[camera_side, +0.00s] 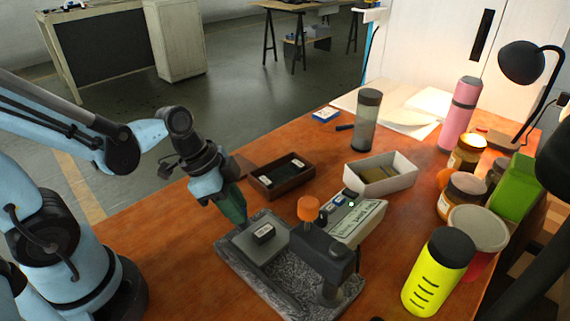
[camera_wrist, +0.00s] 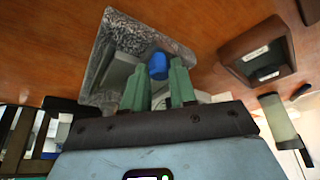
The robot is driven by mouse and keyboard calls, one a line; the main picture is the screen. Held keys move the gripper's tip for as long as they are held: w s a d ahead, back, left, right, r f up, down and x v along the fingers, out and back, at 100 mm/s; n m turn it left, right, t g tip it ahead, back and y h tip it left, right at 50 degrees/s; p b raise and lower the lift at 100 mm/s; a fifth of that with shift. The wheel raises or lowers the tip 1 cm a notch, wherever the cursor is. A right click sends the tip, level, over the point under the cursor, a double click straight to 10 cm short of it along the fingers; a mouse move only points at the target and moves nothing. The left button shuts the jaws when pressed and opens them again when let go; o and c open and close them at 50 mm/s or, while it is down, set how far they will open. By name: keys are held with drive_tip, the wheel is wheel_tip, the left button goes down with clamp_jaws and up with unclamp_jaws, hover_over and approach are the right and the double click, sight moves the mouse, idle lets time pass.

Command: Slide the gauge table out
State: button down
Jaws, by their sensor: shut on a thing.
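The gauge stand has a speckled grey base (camera_side: 240,272), a dark column and arm (camera_side: 325,258), and an orange knob (camera_side: 308,208). The gauge table (camera_side: 247,245) is a flat grey plate on the base, with a small dark labelled block (camera_side: 263,233) on it. My gripper (camera_side: 238,217) reaches down at the plate's far left edge. In the wrist view its green fingers (camera_wrist: 158,78) are shut on a blue knob (camera_wrist: 157,65). The knob is hidden behind the fingers in the side view. How it joins the plate is not clear.
A brown tray (camera_side: 257,187) lies behind the stand, and a white box (camera_side: 400,179) stands to its right. A display unit (camera_side: 360,220) sits close beside the stand. A yellow bottle (camera_side: 438,272) and jars stand at right. The wooden table's left front is clear.

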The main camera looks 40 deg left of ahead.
drive_tip(key=shift+a, duration=0.3)
drive_tip(key=c, duration=0.9)
unclamp_jaws()
drive_tip(key=shift+r, duration=0.1)
drive_tip(key=v, duration=1.2)
drive_tip(key=shift+d, duration=0.2)
drive_tip(key=w+f+n+t+y, duration=0.1)
drive_tip(key=n, duration=0.2)
drive_tip(key=w+n+t+y, duration=0.1)
drive_tip(key=w+n, duration=0.1)
drive_tip(key=n, duration=0.1)
drive_tip(key=w+f+n+t+y, duration=0.1)
drive_tip(key=w+n+t, duration=0.1)
drive_tip(key=n, duration=0.1)
drive_tip(key=shift+a+f, duration=0.15)
drive_tip(key=shift+f, duration=0.15)
